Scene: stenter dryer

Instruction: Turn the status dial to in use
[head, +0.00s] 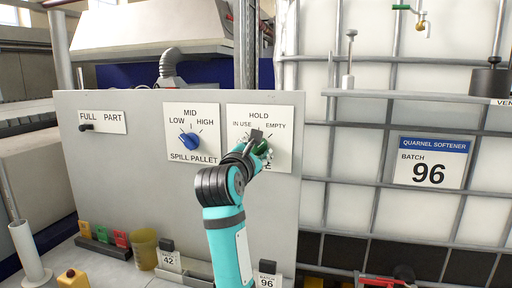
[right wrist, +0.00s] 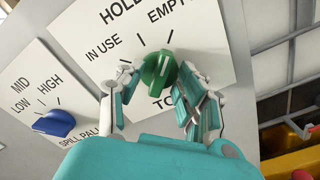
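The status dial is a green knob (right wrist: 157,72) on a white plate marked IN USE, HOLD and EMPTY (head: 281,112). In the right wrist view its white pointer line tilts toward the EMPTY tick. The knob also shows partly in the head view (head: 263,148), behind my gripper. My right gripper (right wrist: 153,86) is at the dial, with one finger on each side of the knob. A small gap shows between the left finger and the knob; the right finger is very close, and I cannot tell whether it touches. My left gripper is not in view.
A blue spill pallet dial (head: 190,141) and a FULL/PART switch (head: 87,127) are on the same grey panel (head: 120,185), left of the status dial. A caged white tank with a batch 96 sign (head: 430,163) stands to the right. Colored blocks and a yellow cup (head: 145,249) stand below the panel.

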